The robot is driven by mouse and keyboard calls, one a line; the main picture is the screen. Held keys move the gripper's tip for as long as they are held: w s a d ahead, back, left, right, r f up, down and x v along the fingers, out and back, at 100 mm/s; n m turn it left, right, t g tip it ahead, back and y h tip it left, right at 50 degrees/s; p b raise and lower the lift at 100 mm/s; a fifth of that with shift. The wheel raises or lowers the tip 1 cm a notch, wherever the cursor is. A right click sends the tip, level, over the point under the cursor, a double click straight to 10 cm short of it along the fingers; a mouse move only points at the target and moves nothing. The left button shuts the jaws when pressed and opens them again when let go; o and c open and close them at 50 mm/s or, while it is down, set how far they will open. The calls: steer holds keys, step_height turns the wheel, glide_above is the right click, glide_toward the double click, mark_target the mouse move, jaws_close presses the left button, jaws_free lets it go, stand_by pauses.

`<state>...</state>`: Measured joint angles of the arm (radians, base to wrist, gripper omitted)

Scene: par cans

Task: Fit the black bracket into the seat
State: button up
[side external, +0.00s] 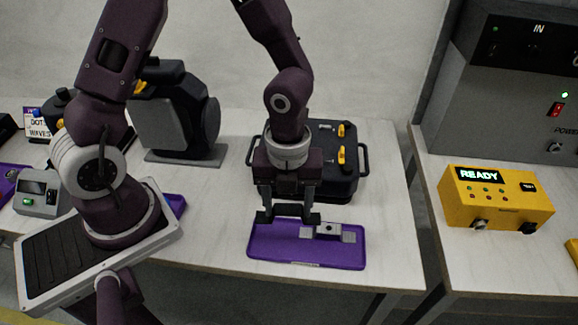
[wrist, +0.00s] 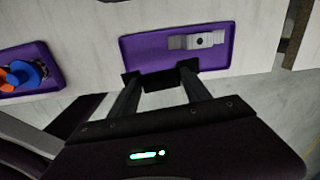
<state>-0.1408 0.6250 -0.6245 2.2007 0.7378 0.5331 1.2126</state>
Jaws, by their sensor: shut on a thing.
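My gripper (side external: 288,215) is shut on the black bracket (side external: 288,210), a dark bar spanning its two fingertips. In the wrist view the bracket (wrist: 160,79) shows between the fingers, at the near edge of the purple tray. The purple tray (side external: 300,255) lies flat on the table. The seat appears to be the light grey metal fixture (side external: 328,230) on the tray, a strip with a raised block and a dark round hole; it also shows in the wrist view (wrist: 205,40). The bracket is left of the fixture in the side view, apart from it. The bracket's underside is hidden.
A black case with yellow latches (side external: 335,160) stands right behind my gripper. A dark rounded machine (side external: 175,120) stands at the back left. A yellow box reading READY (side external: 495,198) is on the right-hand bench. A purple tray with blue and orange pieces (wrist: 45,60) lies to the left.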

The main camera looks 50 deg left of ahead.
steer(key=w+a+r+n, duration=0.1)
steer(key=w+a+n, duration=0.5)
steer(key=w+a+r+n, duration=0.1)
steer(key=w+a+n, duration=0.2)
steer(key=shift+w+a+r+n, duration=0.3)
steer(key=shift+w+a+r, duration=0.05)
steer(key=shift+w, duration=0.05)
steer(key=w+a+r+n, duration=0.5)
steer(key=w+a+n, duration=0.15)
steer(key=a, duration=0.25)
steer(key=shift+n, duration=0.45)
steer(key=shift+s+a+f, duration=0.1)
steer(key=shift+s+f, duration=0.05)
steer(key=shift+f, duration=1.55)
steer(key=shift+s+f, duration=0.15)
steer(key=shift+f, duration=1.55)
steer(key=shift+f, duration=0.7)
steer(key=o, duration=1.6)
